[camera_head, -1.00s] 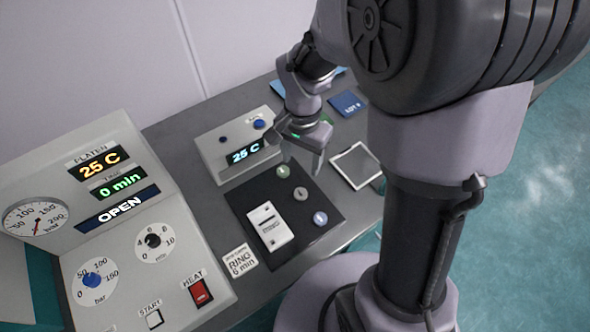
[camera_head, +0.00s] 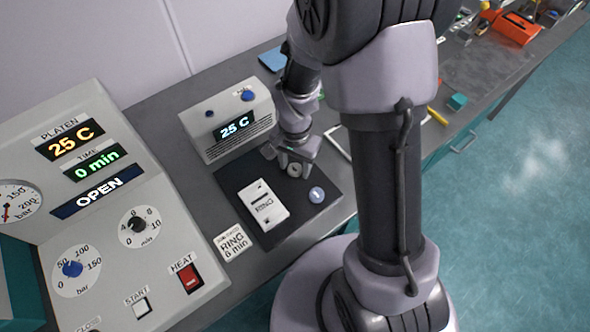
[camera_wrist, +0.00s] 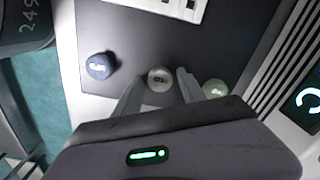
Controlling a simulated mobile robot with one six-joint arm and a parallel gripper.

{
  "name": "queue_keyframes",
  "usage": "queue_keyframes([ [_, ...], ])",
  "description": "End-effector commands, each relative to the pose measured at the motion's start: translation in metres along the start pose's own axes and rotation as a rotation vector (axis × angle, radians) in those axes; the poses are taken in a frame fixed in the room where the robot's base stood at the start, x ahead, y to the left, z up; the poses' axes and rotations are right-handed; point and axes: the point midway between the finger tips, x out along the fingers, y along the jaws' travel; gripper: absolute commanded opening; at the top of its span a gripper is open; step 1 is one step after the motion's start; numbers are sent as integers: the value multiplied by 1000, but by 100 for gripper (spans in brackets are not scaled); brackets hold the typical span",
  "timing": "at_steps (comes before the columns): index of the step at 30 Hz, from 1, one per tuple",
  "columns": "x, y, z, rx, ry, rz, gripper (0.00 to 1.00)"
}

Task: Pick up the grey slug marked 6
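The grey slug (camera_wrist: 160,79) sits on the dark mat between two other slugs. Its mark is too small to read surely. In the head view the grey slug (camera_head: 294,170) shows just beside my fingers. My gripper (camera_wrist: 158,88) is open, with one finger on each side of the grey slug in the wrist view; I cannot tell whether they touch it. A blue slug (camera_wrist: 100,65) lies to the left and a greenish slug (camera_wrist: 215,89) to the right, close to the right finger. The greenish slug is hidden in the head view.
The dark mat (camera_head: 237,189) also holds a white mold block marked RING (camera_head: 263,205). A heater box (camera_head: 228,121) reading 25 C stands behind the mat. A large press panel (camera_head: 100,230) stands at left. A RING 6 min card (camera_head: 231,241) lies in front.

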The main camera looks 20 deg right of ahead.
Motion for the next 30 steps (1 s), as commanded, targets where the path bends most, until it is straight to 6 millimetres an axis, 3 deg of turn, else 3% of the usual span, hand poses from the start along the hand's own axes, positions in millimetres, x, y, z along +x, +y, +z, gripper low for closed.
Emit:
queue_keyframes([
  [1, 0, 0, 0, 0, 0, 0, 36],
  [6, 0, 0, 0, 0, 0, 0, 2],
  [7, 0, 0, 0, 0, 0, 0, 0],
  [17, -6, 0, 0, 0, 0, 0, 0],
  [24, -40, 0, 0, 1, 1, -1, 0],
  [30, -41, 34, 29, 0, -1, 1, 0],
])
